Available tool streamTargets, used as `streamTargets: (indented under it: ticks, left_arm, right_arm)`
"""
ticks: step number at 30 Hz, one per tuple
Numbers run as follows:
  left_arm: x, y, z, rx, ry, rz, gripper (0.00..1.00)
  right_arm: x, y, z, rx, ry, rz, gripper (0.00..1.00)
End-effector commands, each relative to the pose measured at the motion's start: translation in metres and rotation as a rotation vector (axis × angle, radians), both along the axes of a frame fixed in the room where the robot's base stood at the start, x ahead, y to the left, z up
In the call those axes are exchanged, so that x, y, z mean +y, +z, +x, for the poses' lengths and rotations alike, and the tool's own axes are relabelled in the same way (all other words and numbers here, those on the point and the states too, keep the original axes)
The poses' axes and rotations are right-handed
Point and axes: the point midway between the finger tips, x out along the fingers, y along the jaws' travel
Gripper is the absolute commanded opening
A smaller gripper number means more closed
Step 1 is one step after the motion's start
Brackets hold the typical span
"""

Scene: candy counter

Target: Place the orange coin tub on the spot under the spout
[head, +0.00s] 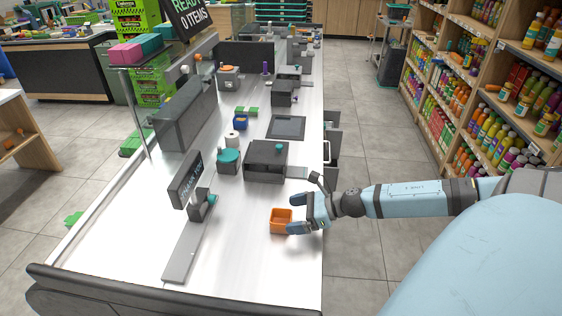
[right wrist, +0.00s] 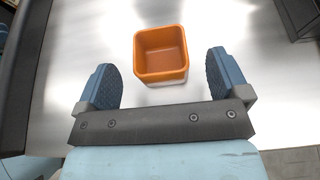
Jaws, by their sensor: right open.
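The orange coin tub (head: 281,220) is a small open square tub, upright on the metal counter near its right edge. It looks empty in the right wrist view (right wrist: 161,54). My right gripper (head: 294,214) is open at the tub's right side, with its fingers pointing left. In the right wrist view the tub lies ahead of the gripper (right wrist: 160,76), between the lines of the two fingers, with visible gaps on both sides. I cannot make out for sure a spout or the spot under it. My left gripper is not in view.
A dark grey box machine (head: 266,162) with a teal knob stands beyond the tub. A display on a stand (head: 187,180) and a grey strip (head: 186,252) are to the left. The counter around the tub is clear. Stocked shelves (head: 485,95) stand at the right.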

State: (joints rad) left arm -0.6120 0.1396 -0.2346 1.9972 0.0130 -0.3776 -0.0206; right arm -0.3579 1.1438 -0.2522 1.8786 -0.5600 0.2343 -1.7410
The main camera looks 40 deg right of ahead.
Motion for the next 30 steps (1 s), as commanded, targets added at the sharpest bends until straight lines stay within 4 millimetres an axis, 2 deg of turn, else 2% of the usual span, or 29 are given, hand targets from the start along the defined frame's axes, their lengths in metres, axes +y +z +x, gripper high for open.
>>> streamTargets:
  ticks: [16,27,29,30]
  left_arm:
    - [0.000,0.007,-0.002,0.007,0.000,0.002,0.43]
    - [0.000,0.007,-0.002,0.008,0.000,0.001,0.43]
    - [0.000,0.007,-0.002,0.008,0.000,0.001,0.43]
    - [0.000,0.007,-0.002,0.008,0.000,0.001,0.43]
  right_arm:
    - [0.026,-0.020,0.032,-0.001,-0.001,0.002,0.94]
    - [0.030,-0.024,0.036,0.001,0.000,0.001,0.94]
    - [0.030,-0.024,0.036,0.001,0.000,0.001,0.82]
    - [0.030,-0.024,0.036,0.001,0.000,0.001,0.73]
